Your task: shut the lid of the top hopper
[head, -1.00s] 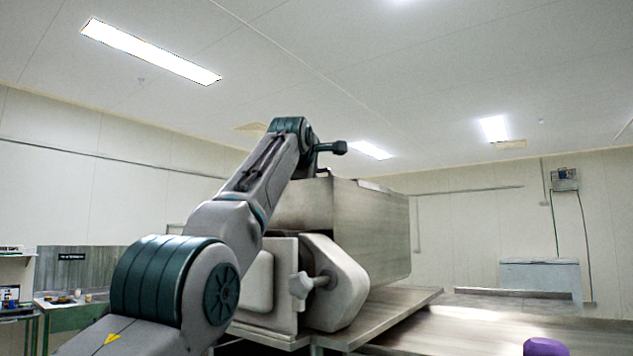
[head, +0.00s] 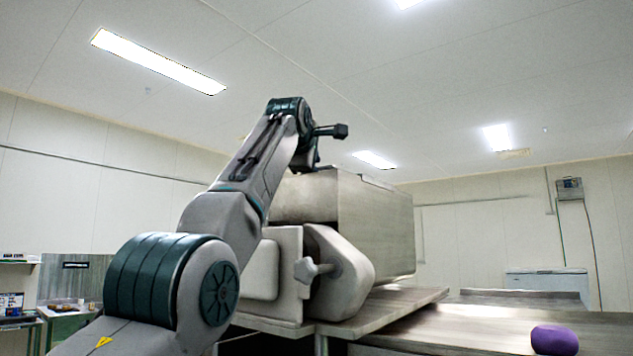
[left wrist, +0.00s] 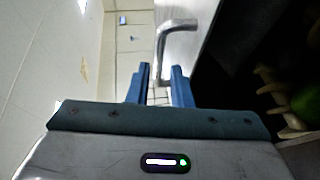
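The top hopper (head: 375,225) is a large metal box on the machine in the head view. My left arm reaches up in front of its left end. A bent metal handle (left wrist: 178,24) sits just beyond the fingertips, on a pale panel (left wrist: 197,50) that looks like the lid. I cannot tell whether the fingers touch the handle. Right of the panel is a dark space. The lid's angle is unclear in the head view. My right gripper is out of view.
A purple lump (head: 555,340) lies on the metal surface at the lower right. A star-shaped knob (head: 308,270) sticks out from the machine's front. In the left wrist view, pale prongs (left wrist: 275,95) and a green shape (left wrist: 306,103) show at right.

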